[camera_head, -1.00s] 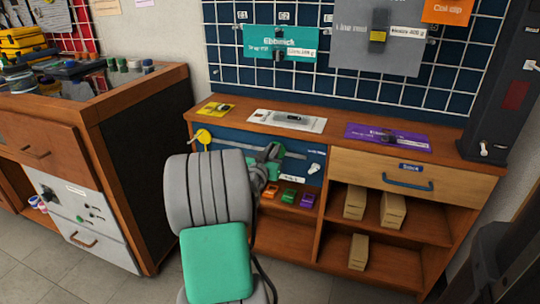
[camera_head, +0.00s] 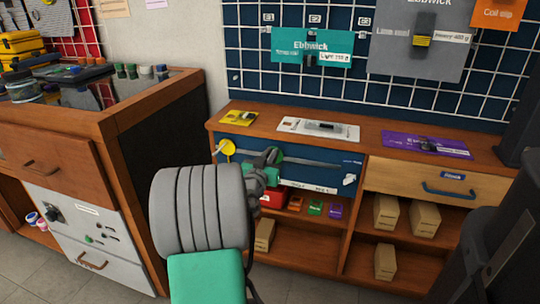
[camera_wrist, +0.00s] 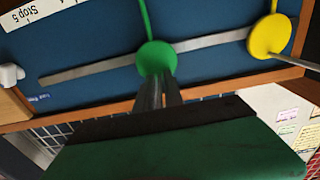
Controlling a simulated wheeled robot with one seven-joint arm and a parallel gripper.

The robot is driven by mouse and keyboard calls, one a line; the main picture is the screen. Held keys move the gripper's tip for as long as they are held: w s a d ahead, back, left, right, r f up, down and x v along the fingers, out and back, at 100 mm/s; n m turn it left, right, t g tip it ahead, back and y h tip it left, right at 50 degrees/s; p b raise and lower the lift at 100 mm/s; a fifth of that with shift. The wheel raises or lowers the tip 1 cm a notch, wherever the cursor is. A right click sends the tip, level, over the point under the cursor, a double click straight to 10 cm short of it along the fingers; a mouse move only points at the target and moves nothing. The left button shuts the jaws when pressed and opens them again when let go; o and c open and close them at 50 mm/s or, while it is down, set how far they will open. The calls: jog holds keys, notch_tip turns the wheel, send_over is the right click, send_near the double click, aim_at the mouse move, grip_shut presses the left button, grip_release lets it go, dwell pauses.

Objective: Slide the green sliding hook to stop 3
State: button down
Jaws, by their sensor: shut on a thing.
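The green sliding hook (camera_wrist: 157,57) has a round green head on the grey rail (camera_wrist: 95,69) of a blue panel (camera_wrist: 75,40). My gripper (camera_wrist: 157,88) is shut on this head in the wrist view, with a green stem running away beyond it. In the head view my gripper (camera_head: 268,161) is at the rail, left of the middle of the blue panel (camera_head: 318,174), and largely covers the hook. A "Stop 5" label (camera_wrist: 27,14) shows in the wrist view. I cannot make out the stop 3 mark.
A yellow round hook (camera_head: 227,148) sits at the rail's left end; it also shows in the wrist view (camera_wrist: 269,36). A white knob (camera_head: 349,180) is at the panel's right. Cards lie on the bench top (camera_head: 370,133) above. The rail right of my gripper is clear.

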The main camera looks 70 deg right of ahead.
jog(key=c, duration=1.4)
grip_release()
jog(key=shift+c, duration=0.2)
jog(key=a, duration=0.7)
jog(key=shift+s+a+p, duration=0.35)
jog(key=shift+r, duration=0.1)
